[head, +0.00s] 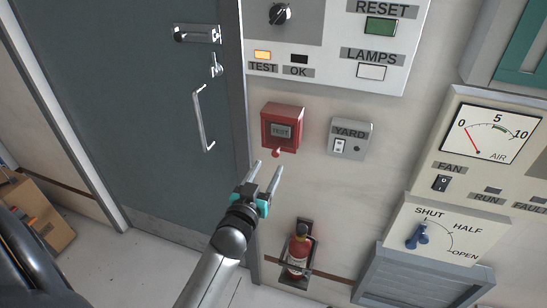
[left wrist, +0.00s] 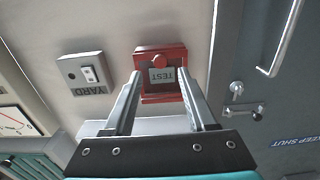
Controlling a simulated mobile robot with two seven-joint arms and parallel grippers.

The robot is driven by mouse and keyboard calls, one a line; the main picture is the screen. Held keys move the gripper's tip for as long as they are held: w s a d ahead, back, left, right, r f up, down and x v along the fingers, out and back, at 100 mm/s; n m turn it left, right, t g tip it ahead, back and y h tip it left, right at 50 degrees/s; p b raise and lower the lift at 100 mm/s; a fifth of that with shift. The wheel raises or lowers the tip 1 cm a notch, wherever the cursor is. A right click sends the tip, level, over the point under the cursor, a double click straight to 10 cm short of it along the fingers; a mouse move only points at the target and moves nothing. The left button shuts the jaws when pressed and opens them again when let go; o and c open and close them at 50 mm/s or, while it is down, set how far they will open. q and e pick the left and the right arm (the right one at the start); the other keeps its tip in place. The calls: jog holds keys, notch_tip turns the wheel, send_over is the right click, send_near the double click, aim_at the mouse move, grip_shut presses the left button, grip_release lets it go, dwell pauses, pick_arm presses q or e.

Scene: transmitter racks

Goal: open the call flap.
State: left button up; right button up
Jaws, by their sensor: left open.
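The red call box (head: 282,127) is on the wall right of the grey door. Its front has a grey TEST panel and a small red knob (head: 276,153) at its lower edge. The front looks closed. My left gripper (head: 268,168) is open and empty, with its fingertips just below the box. In the left wrist view the red box (left wrist: 148,92) shows upside down beyond the open fingers (left wrist: 160,75), with the knob (left wrist: 158,62) between the tips. I cannot tell whether the fingers touch the knob. My right gripper is not in view.
A grey YARD switch box (head: 350,138) is right of the red box. A fire extinguisher (head: 298,252) hangs below. Panels with TEST, LAMPS and AIR gauge (head: 492,132) surround.

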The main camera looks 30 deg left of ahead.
aim_at(275, 155)
pick_arm(q)
jog(key=shift+x, duration=2.85)
jog(key=shift+c, duration=0.2)
grip_shut()
